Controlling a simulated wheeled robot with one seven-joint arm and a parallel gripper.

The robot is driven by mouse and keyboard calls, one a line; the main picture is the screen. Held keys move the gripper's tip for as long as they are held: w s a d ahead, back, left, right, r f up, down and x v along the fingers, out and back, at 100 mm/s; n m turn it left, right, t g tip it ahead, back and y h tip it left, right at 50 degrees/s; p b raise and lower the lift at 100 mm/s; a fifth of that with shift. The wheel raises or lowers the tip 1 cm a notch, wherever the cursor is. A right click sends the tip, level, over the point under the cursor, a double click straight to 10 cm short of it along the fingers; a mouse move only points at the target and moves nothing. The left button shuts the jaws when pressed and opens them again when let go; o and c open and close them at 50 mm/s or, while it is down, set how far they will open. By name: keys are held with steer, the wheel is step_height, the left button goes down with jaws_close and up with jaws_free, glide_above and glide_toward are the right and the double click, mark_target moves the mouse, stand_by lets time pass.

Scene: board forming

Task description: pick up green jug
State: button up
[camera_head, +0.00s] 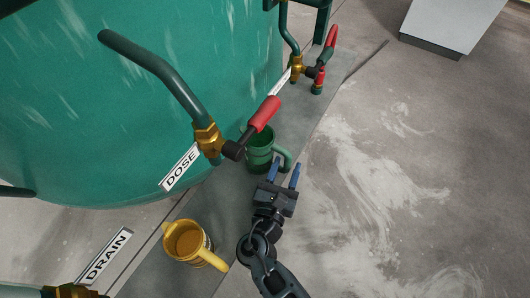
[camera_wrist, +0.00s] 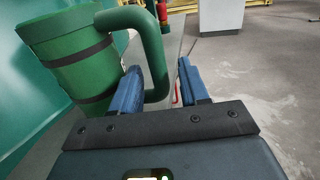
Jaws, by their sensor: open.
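The green jug (camera_head: 260,148) stands on the dark strip of floor beside the big teal tank, below the valve with the red lever. Its handle points right, toward my gripper (camera_head: 284,172). My gripper is open, with its two blue fingers near the handle. In the wrist view the green jug (camera_wrist: 75,55) fills the upper left, with dark bands around it. Its handle (camera_wrist: 152,50) reaches down beside the left finger, in the space toward the other finger of my gripper (camera_wrist: 160,88). I cannot tell whether a finger touches the handle.
A yellow jug (camera_head: 188,243) stands on the strip at lower left. The teal tank (camera_head: 120,110) and the red-levered valve (camera_head: 262,115) rise close to the green jug. A second valve (camera_head: 298,68) is farther back. The concrete floor (camera_head: 400,180) at right is clear.

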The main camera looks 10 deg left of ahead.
steer(key=shift+w+d, duration=0.1)
steer(key=shift+w, duration=0.4)
jaws_close()
